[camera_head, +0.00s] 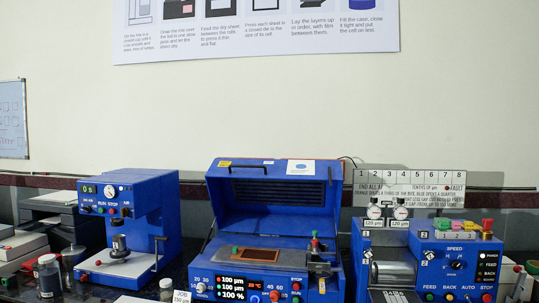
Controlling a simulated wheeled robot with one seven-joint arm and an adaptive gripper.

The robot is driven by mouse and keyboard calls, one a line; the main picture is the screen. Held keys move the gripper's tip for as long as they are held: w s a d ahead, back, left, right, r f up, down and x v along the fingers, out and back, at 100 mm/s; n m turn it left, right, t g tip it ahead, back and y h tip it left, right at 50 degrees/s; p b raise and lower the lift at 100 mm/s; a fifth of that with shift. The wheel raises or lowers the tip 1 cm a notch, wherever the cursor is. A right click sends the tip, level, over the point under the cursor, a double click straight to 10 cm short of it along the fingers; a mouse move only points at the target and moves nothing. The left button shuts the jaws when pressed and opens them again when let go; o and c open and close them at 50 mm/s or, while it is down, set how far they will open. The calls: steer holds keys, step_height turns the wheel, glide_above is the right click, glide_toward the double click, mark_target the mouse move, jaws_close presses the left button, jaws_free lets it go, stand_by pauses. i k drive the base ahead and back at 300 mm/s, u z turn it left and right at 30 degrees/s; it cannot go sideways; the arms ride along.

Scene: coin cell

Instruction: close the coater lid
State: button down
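The coater (255,255) is the blue machine in the middle of the bench. Its lid (272,187) stands open, raised at the back, with the dark slatted inner side facing me. Under the lid, the bed (262,255) with a brown rectangle shows uncovered. My gripper is not in view.
A blue press (128,230) stands at left and a blue roller machine (435,255) with two dials at right, both close to the coater. Dark jars (48,275) stand at the lower left. A small jar (166,289) stands in front, left of the coater.

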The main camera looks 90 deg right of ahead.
mark_target(290, 198)
steer(key=z, duration=1.6)
